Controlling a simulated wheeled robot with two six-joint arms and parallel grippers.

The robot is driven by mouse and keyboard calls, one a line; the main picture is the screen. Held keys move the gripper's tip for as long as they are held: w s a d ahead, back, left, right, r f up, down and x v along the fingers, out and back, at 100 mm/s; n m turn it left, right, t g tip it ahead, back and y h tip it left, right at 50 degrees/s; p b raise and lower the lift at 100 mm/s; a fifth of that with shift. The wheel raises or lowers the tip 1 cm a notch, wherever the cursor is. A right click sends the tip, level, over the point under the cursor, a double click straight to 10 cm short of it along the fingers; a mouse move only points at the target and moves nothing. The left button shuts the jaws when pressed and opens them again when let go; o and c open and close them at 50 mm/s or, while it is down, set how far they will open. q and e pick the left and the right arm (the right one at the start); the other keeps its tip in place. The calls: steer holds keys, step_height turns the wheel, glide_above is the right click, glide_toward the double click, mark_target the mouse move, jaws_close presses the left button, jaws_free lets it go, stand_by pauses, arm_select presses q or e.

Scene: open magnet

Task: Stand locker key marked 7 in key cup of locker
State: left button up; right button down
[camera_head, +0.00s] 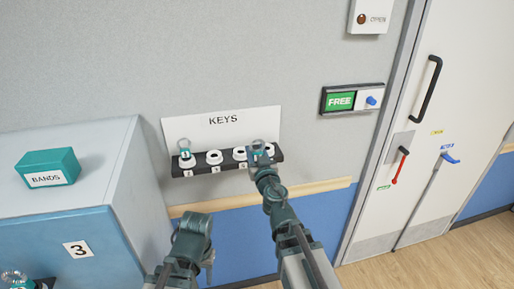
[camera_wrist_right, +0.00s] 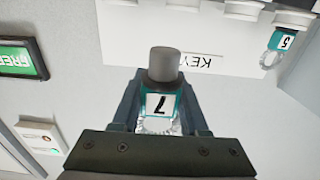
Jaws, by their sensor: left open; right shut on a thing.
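The locker key marked 7 (camera_wrist_right: 158,105) has a teal body, white label, grey peg and clear ring. My right gripper (camera_head: 262,156) is shut on it in front of the right end of the key rack; in the right wrist view (camera_wrist_right: 160,110) its peg shows whole, outside any cup. The locker (camera_head: 62,222) is a grey cabinet with a blue front marked 3. At the lower left corner, a dark holder (camera_head: 44,284) with a clear-ringed key (camera_head: 13,278) is cut off by the frame. My left gripper (camera_head: 193,225) is open and empty, low before the wall.
The black key rack (camera_head: 228,164) holds white cups under a KEYS sign (camera_head: 222,120). A teal key (camera_head: 185,150) stands in its left cup; its label reads 5 in the wrist view (camera_wrist_right: 285,42). A BANDS box (camera_head: 47,168) lies on the locker. A door (camera_head: 420,150) is at right.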

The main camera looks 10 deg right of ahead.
step_height(320, 180, down, 8)
steer(key=b, duration=0.8)
steer(key=shift+s+a, duration=0.1)
steer(key=shift+a, duration=0.05)
